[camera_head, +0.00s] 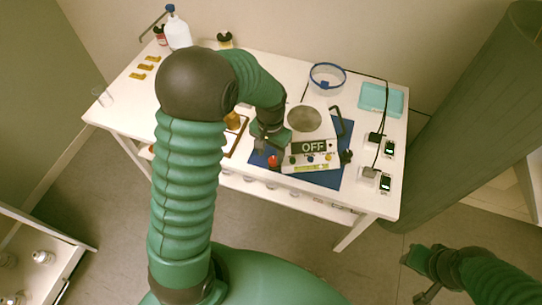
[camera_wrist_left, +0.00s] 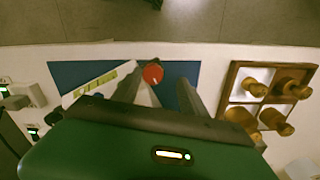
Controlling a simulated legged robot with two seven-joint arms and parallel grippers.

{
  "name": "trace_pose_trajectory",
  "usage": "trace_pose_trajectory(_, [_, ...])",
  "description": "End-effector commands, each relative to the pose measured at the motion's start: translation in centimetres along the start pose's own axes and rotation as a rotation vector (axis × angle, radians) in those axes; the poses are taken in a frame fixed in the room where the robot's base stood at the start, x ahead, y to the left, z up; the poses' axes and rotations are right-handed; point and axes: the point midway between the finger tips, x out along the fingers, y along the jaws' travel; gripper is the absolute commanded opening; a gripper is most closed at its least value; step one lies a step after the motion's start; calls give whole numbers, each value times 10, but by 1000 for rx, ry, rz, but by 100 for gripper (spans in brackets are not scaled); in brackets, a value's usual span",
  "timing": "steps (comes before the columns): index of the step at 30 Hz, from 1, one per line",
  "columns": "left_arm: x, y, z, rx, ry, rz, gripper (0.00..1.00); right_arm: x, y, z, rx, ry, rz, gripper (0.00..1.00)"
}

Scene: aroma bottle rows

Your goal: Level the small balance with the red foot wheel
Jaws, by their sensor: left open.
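The small balance (camera_head: 311,150) stands on a blue mat (camera_head: 338,177) on the white table, with a round grey pan (camera_head: 304,118) on top and a display reading OFF. The red foot wheel (camera_head: 273,161) is at its front left corner. In the left wrist view the red wheel (camera_wrist_left: 153,74) shows between the two dark fingers. My left gripper (camera_head: 265,145) is open by that corner; whether a finger touches the wheel cannot be told. A dark knob (camera_head: 346,156) is at the front right corner. My right gripper (camera_head: 418,275) is away from the table at the lower right; its jaws are unclear.
A white bottle (camera_head: 177,32) stands at the back left.

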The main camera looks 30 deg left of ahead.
Motion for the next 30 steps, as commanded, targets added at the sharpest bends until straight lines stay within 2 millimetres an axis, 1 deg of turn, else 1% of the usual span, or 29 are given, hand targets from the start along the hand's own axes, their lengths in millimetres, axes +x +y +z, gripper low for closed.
trace_pose_trajectory(1, [8, 1, 0, 2, -1, 0, 50, 2, 0, 0, 0, 0, 0, 35])
trace_pose_trajectory(3, [12, 3, 0, 2, 0, -2, 50, 2, 0, 0, 0, 0, 0, 35])
trace_pose_trajectory(11, [15, 1, 0, 2, 1, -1, 50, 2, 0, 0, 1, 0, 0, 35])
trace_pose_trajectory(12, [15, 1, 0, 2, 1, 0, 49, 2, 0, 0, 1, 0, 0, 35])
trace_pose_trajectory(23, [15, 0, 0, 1, 0, -1, 2, 2, 0, 0, 1, 0, 0, 35])
trace_pose_trajectory(24, [15, 0, 0, 1, 0, -1, 0, 2, 0, 0, 1, 0, 0, 35])
trace_pose_trajectory(30, [15, 1, 0, 5, 0, -1, 0, 2, 0, 0, 1, 0, 0, 35])
